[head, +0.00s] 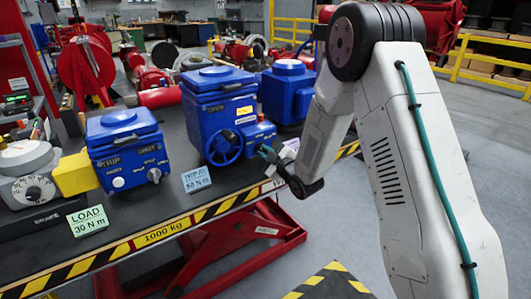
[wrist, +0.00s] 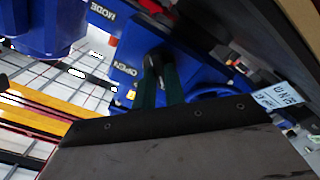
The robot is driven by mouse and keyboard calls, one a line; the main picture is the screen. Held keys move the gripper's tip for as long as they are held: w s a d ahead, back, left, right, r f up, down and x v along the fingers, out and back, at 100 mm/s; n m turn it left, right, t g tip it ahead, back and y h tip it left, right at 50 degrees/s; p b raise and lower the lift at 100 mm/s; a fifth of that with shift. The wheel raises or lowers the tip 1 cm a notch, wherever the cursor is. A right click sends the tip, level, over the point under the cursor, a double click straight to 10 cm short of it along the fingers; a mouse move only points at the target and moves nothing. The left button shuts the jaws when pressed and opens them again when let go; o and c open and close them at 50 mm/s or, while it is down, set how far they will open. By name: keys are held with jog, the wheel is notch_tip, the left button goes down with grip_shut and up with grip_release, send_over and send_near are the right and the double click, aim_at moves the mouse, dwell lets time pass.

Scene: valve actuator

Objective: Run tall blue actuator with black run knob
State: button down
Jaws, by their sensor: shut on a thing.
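The tall blue actuator (head: 208,108) stands upright on the bench, with a blue handwheel (head: 223,146) low on its front and a small blue box (head: 258,136) on its right side. My gripper (head: 266,153) is at the front of that box, right of the handwheel. In the wrist view my gripper's dark green fingers (wrist: 157,78) are shut on a small black knob (wrist: 154,61) on a blue face. The fingers hide most of the knob. The words OPEN and MODE show on blue faces near it.
A shorter blue actuator (head: 124,150) with TRIP and SHUT labels stands left. Another blue actuator (head: 287,92) stands behind, right. A light-blue card (head: 197,179) reads TRIP AT 50 N m. A green LOAD card (head: 87,221) is front left. The bench edge (head: 165,232) is striped yellow and black.

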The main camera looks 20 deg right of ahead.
jog(key=m, duration=0.4)
jog(key=shift+d+m, duration=0.1)
jog(key=shift+m, duration=2.1)
jog(key=shift+d, duration=0.1)
jog(key=c, duration=1.5)
grip_release()
jog(key=shift+o, duration=0.2)
jog(key=v, duration=0.7)
jog(key=shift+s, duration=0.35)
